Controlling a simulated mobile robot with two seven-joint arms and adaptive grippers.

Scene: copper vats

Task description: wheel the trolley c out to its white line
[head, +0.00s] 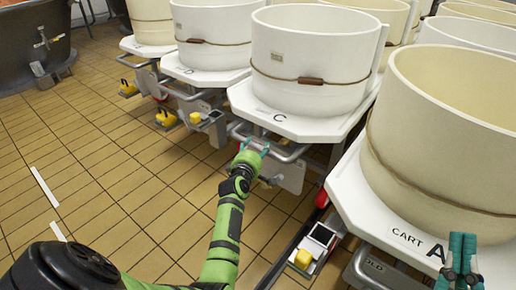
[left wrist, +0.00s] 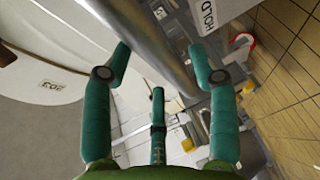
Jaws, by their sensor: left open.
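Trolley C (head: 312,128) has a white platform lettered C and bears a round white vat (head: 300,92) with a brown band. Its grey tubular handle (head: 290,154) sticks out at the front, below the platform. My left gripper (head: 250,150) is at the left part of this handle. In the left wrist view the open fingers (left wrist: 158,52) stand on either side of the metal bar (left wrist: 152,30). White line pieces (head: 45,187) and (head: 58,231) lie on the tiles at left. My right gripper (head: 462,250) is at the lower right, in front of cart A; its finger gap is unclear.
Cart A (head: 372,212) with a large cream vat stands close on the right. Another trolley with a white vat (head: 212,54) stands on the left. A dark vat (head: 30,45) is at the far left. The tiled floor (head: 115,165) between is clear.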

